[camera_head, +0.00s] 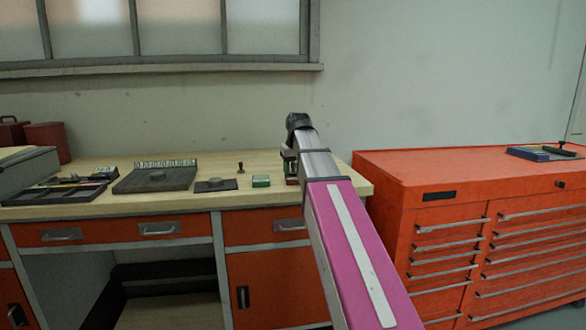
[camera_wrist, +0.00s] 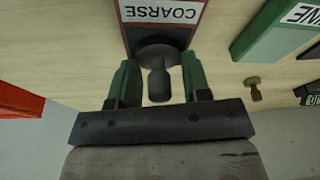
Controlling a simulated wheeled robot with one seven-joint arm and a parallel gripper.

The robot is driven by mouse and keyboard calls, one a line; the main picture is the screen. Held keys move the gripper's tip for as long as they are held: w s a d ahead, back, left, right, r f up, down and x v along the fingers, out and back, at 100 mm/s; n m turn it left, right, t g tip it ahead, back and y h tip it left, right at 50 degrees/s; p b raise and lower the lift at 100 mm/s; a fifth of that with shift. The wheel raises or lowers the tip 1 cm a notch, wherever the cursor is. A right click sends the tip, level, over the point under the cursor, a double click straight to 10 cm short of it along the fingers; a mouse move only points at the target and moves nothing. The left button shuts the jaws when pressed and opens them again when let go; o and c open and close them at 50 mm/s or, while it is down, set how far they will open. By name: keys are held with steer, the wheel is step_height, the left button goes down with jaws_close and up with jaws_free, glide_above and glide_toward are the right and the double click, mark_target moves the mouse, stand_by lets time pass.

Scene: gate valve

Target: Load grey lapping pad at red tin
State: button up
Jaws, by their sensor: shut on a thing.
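The lapping pad (camera_wrist: 158,54) is a dark grey disc with a stubby handle. In the wrist view it lies over the near end of the red tin (camera_wrist: 185,12), which is labelled COARSE. I cannot tell whether the pad touches the tin. My gripper (camera_wrist: 159,86) has green fingers on both sides of the pad's handle and is shut on it. In the head view the red tin (camera_head: 291,180) stands near the bench's right end, partly behind my arm. The pad cannot be made out there.
A green tin (camera_head: 261,181) stands left of the red one; it also shows in the wrist view (camera_wrist: 262,35). A small knobbed tool (camera_head: 240,168), a dark plate (camera_head: 215,185) and a tray (camera_head: 75,190) are on the wooden bench (camera_head: 215,205). An orange cabinet (camera_head: 430,180) stands right.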

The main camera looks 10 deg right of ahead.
steer(key=shift+r, duration=3.5)
steer(key=shift+s, duration=0.1)
